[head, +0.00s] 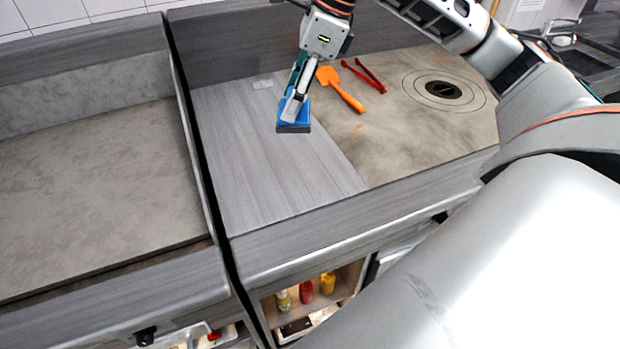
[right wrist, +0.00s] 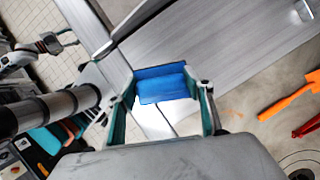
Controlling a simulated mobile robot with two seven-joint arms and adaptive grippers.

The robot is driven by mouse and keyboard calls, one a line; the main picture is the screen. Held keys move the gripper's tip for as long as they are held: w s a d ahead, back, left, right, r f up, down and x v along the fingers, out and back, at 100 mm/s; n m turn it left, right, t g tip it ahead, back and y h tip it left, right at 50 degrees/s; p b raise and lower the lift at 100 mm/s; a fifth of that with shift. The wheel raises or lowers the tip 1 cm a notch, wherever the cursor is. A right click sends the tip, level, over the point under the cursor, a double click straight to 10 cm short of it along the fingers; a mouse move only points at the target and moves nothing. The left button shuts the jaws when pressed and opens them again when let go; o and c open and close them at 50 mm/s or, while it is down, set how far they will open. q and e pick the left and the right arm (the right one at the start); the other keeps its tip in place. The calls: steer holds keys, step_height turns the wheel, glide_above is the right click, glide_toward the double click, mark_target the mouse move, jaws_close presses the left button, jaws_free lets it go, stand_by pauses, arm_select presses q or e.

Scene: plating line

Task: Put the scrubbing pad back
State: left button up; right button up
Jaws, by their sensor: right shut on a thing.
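The scrubbing pad (head: 293,127) is a blue block with a dark grey underside. My right gripper (head: 298,103) reaches down from the top and is shut on the pad's blue upper part. In the right wrist view the blue pad (right wrist: 163,83) sits between the two fingertips of the right gripper (right wrist: 165,92). In the head view the pad is over the grey wood-grain panel. I cannot tell whether it touches that surface. My left gripper does not show in the head view.
An orange spatula (head: 342,90) and red tongs (head: 369,78) lie on the stone-look counter (head: 400,140), left of a round ringed fitting (head: 445,90). Faint orange smears mark that counter. A small pale plate (head: 262,84) lies on the wood-grain panel (head: 270,180), whose front is clear. Bottles (head: 306,292) stand on a shelf below.

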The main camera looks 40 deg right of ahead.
steer(key=shift+d, duration=0.1)
steer(key=shift+s+f, duration=0.1)
steer(key=shift+f, duration=0.05)
step_height(320, 180, down, 16)
steer(key=shift+f, duration=0.15)
step_height(320, 180, down, 3)
steer(key=shift+p, duration=0.35)
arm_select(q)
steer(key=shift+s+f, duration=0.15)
arm_select(e)
steer(key=shift+f, duration=0.15)
